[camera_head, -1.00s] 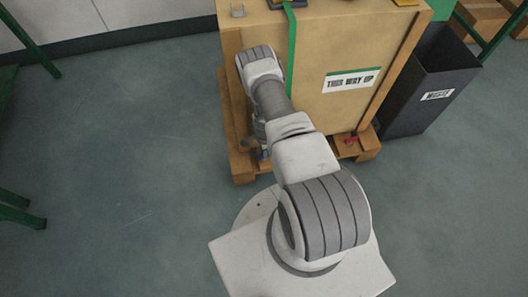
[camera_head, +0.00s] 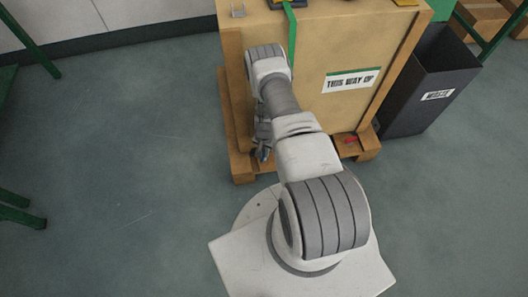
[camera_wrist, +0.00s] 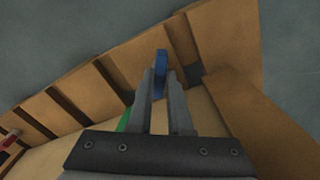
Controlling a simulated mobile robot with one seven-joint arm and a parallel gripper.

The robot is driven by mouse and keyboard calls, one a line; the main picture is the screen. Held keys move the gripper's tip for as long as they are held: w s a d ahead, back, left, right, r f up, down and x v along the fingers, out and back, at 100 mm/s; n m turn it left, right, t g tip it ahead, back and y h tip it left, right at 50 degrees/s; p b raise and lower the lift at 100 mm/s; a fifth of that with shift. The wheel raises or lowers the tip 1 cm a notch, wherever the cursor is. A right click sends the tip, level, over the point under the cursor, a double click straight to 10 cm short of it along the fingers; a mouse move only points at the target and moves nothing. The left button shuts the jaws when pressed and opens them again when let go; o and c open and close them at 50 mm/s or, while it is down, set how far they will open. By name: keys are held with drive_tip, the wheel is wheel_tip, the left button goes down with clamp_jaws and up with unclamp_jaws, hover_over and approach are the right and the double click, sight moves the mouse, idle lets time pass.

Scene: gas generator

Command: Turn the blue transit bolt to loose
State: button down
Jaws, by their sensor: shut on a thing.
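The blue transit bolt (camera_wrist: 160,66) shows in the wrist view as a narrow blue handle between my two fingertips. My gripper (camera_wrist: 160,85) is shut on it, one finger on each side. In the head view the blue bolt (camera_head: 262,154) is a small patch at the lower left of the wooden crate (camera_head: 310,100), by the pallet base. My gripper (camera_head: 263,140) reaches down beside it there, partly hidden by my arm. The bolt's root is hidden.
A red part (camera_head: 350,140) sits at the crate's lower right; it also shows in the wrist view (camera_wrist: 8,140). A green strap (camera_head: 292,45) runs down the crate. A dark waste bin (camera_head: 425,95) stands at the right.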

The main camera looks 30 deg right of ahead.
drive_tip(key=n, duration=1.4)
drive_tip(key=shift+n, duration=0.3)
drive_tip(key=n, duration=0.4)
drive_tip(key=shift+n, duration=0.3)
drive_tip(key=n, duration=0.4)
drive_tip(key=shift+n, duration=0.4)
drive_tip(key=c, duration=0.8)
unclamp_jaws()
drive_tip(key=shift+c, duration=0.2)
drive_tip(key=shift+r, duration=0.15)
